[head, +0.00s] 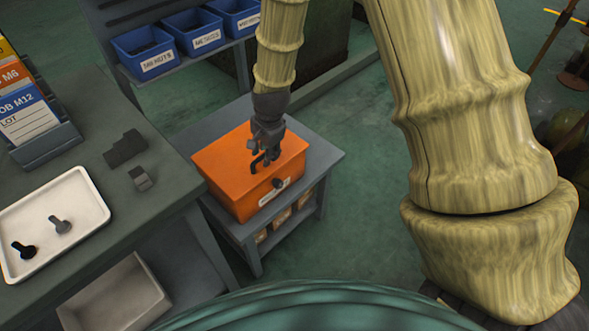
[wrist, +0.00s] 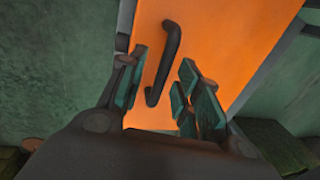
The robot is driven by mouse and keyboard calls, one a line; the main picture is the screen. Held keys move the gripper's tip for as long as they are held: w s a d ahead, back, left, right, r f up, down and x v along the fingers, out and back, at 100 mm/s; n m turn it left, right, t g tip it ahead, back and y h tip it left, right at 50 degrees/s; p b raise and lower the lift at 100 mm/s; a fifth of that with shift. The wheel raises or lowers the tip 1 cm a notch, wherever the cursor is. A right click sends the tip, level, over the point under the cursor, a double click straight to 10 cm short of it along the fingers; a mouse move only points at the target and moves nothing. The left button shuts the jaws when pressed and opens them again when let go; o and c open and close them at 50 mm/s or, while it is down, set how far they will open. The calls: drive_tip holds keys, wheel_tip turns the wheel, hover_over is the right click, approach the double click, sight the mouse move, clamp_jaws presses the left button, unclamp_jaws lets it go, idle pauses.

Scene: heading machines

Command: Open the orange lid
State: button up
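An orange box with an orange lid (head: 228,158) sits on a small grey stand, and the lid looks shut. A dark bar handle (wrist: 163,62) stands on the lid in the wrist view. A dark round knob (head: 278,184) and a pale label (head: 272,193) are on the box's front. My gripper (head: 262,160) is above the lid at the handle. In the wrist view my gripper (wrist: 165,100) has its fingers apart, with the handle between or just beyond them. I cannot tell whether they touch it. The handle is partly hidden by my gripper in the head view.
Blue bins (head: 193,32) stand on a rack behind. The grey stand (head: 318,155) has shelf boxes below. Green floor is free to the right.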

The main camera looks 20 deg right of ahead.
wheel_tip(320, 180, up, 10)
drive_tip(key=s, duration=0.2)
drive_tip(key=s+d+f+n+p, duration=0.2)
drive_tip(key=s+f+p, duration=0.3)
drive_tip(key=f, duration=0.3)
drive_tip(key=shift+s+n+g+h, duration=0.3)
drive_tip(key=shift+s+n, duration=0.3)
drive_tip(key=shift+n, duration=0.3)
drive_tip(key=shift+d+f, duration=0.1)
drive_tip(key=s+d+f+n, duration=0.1)
drive_tip(key=s+f+n, duration=0.3)
drive_tip(key=s+f, duration=0.6)
drive_tip(key=shift+s+f+g+p, duration=0.15)
drive_tip(key=shift+f+g+p, duration=0.05)
drive_tip(key=shift+g+p, duration=0.15)
drive_tip(key=s+f+n, duration=0.2)
drive_tip(key=s, duration=0.3)
drive_tip(key=s+f+n, duration=0.1)
drive_tip(key=s+f, duration=0.2)
drive_tip(key=s, duration=0.3)
drive_tip(key=s+f+n, duration=0.2)
drive_tip(key=s, duration=0.3)
drive_tip(key=shift+s+f+n+g+p, duration=0.25)
drive_tip(key=shift+f+n+g+p, duration=0.05)
drive_tip(key=shift+f+g+p, duration=0.1)
drive_tip(key=shift+s+f, duration=0.1)
drive_tip(key=shift+s, duration=0.15)
clamp_jaws()
drive_tip(key=shift+d, duration=0.15)
